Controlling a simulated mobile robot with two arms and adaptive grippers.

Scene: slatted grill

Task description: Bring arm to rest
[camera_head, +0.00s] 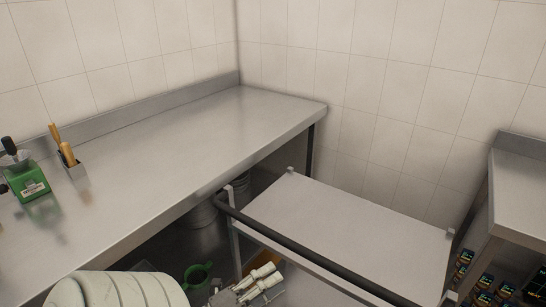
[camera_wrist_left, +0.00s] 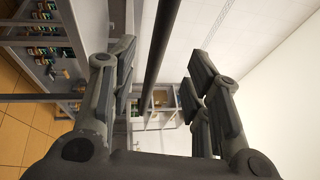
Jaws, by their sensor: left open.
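My left gripper (camera_head: 260,283) shows at the bottom of the head view, light grey, beside the cart's frame and below its dark handle bar. In the left wrist view its two fingers (camera_wrist_left: 162,78) stand wide apart, with nothing clasped. A dark bar (camera_wrist_left: 158,55) crosses the gap between them in that picture; I cannot tell how near it is. My white left arm shows at the lower left of the head view. My right gripper is not in view.
A cart (camera_head: 345,225) with a bare top and black handle bar (camera_head: 290,245) stands beside the steel counter (camera_head: 180,140). Stocked shelves (camera_head: 485,285) are at right. The counter's middle is clear.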

